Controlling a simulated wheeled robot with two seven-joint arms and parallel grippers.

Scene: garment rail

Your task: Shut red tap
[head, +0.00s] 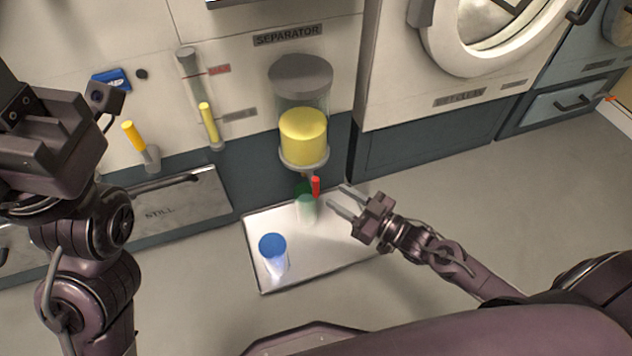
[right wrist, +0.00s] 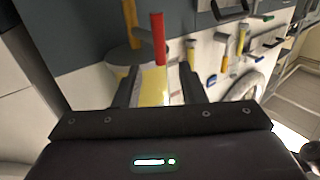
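The red tap (head: 315,187) is a small red handle under the separator (head: 303,115), a clear vessel holding yellow liquid. In the right wrist view the red handle (right wrist: 158,40) stands ahead of the fingers, between their lines. My right gripper (head: 337,197) is just to the right of the tap in the head view. Its two fingers (right wrist: 160,88) are spread and nothing is between them; contact with the handle is not visible. My left gripper (head: 50,140) is at the far left, with its fingers not clearly visible.
A metal tray (head: 335,250) lies on the floor below the separator. A greenish clear cup (head: 306,210) stands under the tap and a blue-topped cup (head: 273,250) nearer me. Floor at right is clear.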

